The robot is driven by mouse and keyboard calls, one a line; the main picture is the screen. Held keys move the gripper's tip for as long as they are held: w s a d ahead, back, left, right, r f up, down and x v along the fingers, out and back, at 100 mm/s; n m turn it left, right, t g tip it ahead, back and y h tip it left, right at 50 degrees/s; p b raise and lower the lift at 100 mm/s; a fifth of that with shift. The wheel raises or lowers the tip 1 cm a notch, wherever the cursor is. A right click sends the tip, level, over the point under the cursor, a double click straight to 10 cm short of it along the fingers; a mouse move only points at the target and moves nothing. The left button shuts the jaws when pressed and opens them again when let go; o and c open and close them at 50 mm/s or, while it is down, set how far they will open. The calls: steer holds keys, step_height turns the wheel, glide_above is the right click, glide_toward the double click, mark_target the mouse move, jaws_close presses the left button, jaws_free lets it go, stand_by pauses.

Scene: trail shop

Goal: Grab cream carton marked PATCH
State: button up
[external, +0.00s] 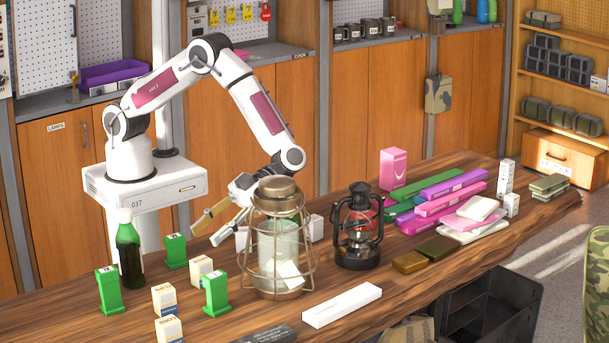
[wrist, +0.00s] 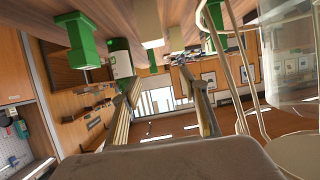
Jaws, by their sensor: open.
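Several small cream cartons stand on the wooden table at the left front in the external view: one at the back (external: 201,270), one in the middle (external: 164,299) and one at the front edge (external: 169,329). Their dark lettering is too small for me to tell which says PATCH. My gripper (external: 205,237) is open and empty above the table, behind the cartons and left of the caged lantern, apart from all of them. In the wrist view my gripper (wrist: 165,84) has its two fingers spread, with a cream carton (wrist: 151,43) beyond them, partly cut off.
Green boxes (external: 109,290) (external: 175,251) (external: 215,294) and a dark green bottle (external: 129,251) stand among the cartons. A large caged lantern (external: 278,240) stands close right of my gripper. A black lantern (external: 358,228) and a white box (external: 342,305) are further right.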

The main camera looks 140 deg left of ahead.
mark_target(204, 263)
steer(key=shift+f, duration=1.7)
steer(key=shift+f, duration=0.1)
steer(key=shift+f, duration=1.45)
steer(key=shift+d+f, duration=0.25)
steer(key=shift+f, duration=0.05)
steer(key=shift+x, duration=1.3)
steer(key=shift+c, duration=0.4)
steer(key=c, duration=1.1)
